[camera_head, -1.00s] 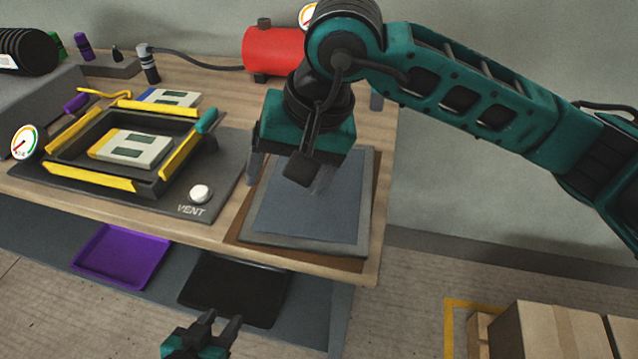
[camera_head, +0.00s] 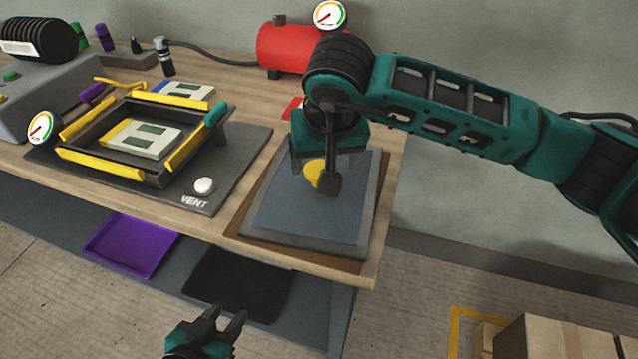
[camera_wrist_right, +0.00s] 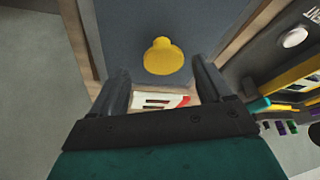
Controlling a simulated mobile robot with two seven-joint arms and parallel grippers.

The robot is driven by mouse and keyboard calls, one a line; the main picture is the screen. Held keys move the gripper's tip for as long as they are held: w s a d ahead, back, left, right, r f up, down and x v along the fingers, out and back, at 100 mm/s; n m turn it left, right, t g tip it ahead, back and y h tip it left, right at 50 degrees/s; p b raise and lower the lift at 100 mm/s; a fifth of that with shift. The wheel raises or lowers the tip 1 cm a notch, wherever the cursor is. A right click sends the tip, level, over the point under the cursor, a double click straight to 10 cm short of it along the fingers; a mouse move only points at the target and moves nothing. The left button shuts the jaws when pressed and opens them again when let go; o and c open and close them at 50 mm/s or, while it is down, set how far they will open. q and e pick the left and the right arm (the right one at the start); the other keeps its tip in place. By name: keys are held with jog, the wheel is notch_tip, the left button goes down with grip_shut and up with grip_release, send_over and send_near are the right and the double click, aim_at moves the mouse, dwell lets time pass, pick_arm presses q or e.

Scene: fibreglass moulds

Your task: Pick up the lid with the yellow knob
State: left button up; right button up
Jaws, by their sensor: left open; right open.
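The lid (camera_head: 285,205) is a flat blue-grey plate lying on the bench at the right end. It also shows in the right wrist view (camera_wrist_right: 120,35). Its yellow knob (camera_head: 313,174) is partly hidden behind my right gripper in the head view; in the right wrist view the knob (camera_wrist_right: 164,57) is in full sight. My right gripper (camera_head: 330,175) is open above the lid; in the wrist view the knob appears just beyond and between its fingertips (camera_wrist_right: 160,75), not gripped. My left gripper (camera_head: 224,318) is open and empty at the bottom, in front of the bench.
Left of the lid is a dark base with a white VENT button (camera_head: 204,186) and a yellow-edged frame (camera_head: 115,168). A red tank (camera_head: 285,47) stands behind. A purple tray (camera_head: 131,245) and a black tray (camera_head: 237,284) lie below. Cardboard boxes (camera_head: 560,340) stand at the lower right.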

aim_at(319, 168)
jog(key=x, duration=0.4)
jog(key=shift+w+a+f, duration=0.1)
jog(key=shift+a+f, duration=0.15)
jog(key=shift+r, duration=0.1)
jog(key=c, duration=1.3)
